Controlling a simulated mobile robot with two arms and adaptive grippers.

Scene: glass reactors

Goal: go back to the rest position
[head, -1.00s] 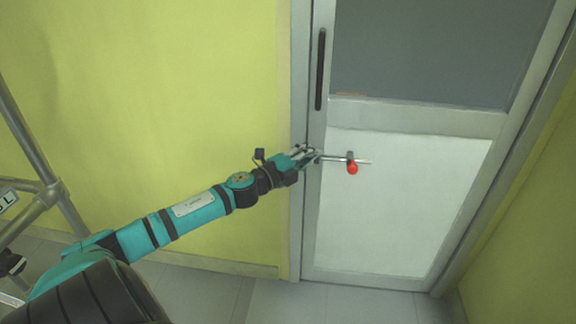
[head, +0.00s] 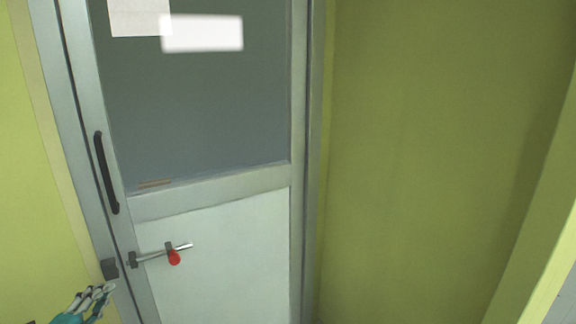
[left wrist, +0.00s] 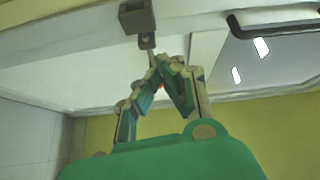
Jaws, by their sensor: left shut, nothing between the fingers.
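My left gripper (head: 104,290) shows at the lower left of the head view, shut and empty. Its fingertips are just below a dark lock block (head: 110,268) on the door frame; I cannot tell whether they touch it. In the left wrist view my left gripper's fingers (left wrist: 168,62) meet at the tips, close below a grey block (left wrist: 137,18). The glazed door (head: 215,205) looks closed. Its metal latch bar with a red knob (head: 174,257) is to the right of the gripper and apart from it. My right gripper is not in view.
A black pull handle (head: 106,172) runs up the door's left edge and also shows in the left wrist view (left wrist: 236,27). Yellow-green walls stand left and right (head: 420,150) of the door. Paper sheets (head: 140,17) are at the top of the pane.

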